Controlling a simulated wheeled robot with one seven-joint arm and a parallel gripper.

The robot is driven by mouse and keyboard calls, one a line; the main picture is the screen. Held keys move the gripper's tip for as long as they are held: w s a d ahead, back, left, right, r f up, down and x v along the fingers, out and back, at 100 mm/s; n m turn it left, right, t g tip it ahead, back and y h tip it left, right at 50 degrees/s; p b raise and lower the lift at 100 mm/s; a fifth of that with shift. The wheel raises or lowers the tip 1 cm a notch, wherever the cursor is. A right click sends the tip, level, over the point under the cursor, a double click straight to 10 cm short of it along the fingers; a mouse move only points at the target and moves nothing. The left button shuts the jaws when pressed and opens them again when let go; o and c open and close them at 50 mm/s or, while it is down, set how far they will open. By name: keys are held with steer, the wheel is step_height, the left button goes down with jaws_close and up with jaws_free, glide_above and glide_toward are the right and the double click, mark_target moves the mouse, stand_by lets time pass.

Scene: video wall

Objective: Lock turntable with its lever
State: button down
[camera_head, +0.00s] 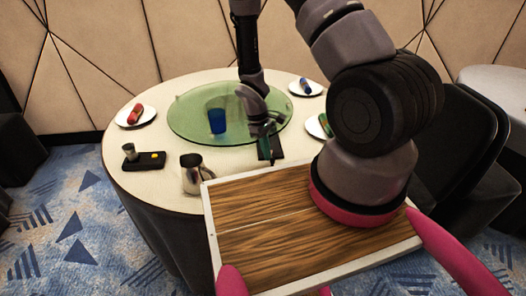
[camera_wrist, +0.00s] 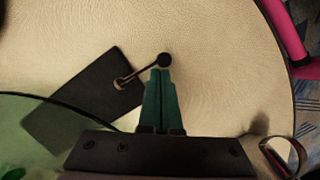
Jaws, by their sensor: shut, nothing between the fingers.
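The turntable (camera_head: 187,125) is a round green glass disc on the table; its edge also shows in the wrist view (camera_wrist: 30,140). The lever (camera_wrist: 140,71) is a thin rod with a black ball knob (camera_wrist: 165,60). It is mounted on a dark rectangular plate (camera_wrist: 70,105), which partly reaches under the glass in the wrist view. The rod points away from the turntable, with the knob beyond the plate's edge. My gripper (camera_wrist: 160,74) has its green fingers together and empty, tips right beside the knob; I cannot tell whether they touch. In the head view my gripper (camera_head: 268,142) hangs over the plate.
A blue cup (camera_head: 217,121) stands on the glass. A metal jug (camera_head: 191,174) stands near the table's front edge, its rim at the wrist view's lower right. A small dark tray (camera_head: 146,161) and plates with rolls (camera_head: 135,115) lie around the turntable. Cream tabletop (camera_wrist: 225,80) surrounds the knob.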

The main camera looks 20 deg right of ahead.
steer(key=shift+d+n, duration=0.15)
steer(key=shift+n, duration=0.15)
steer(key=shift+w, duration=0.1)
steer(key=shift+w+a, duration=0.2)
steer(key=shift+w, duration=0.45)
steer(key=shift+r, duration=0.1)
steer(key=v, duration=1)
steer(key=shift+r, duration=0.3)
steer(key=shift+a, duration=0.1)
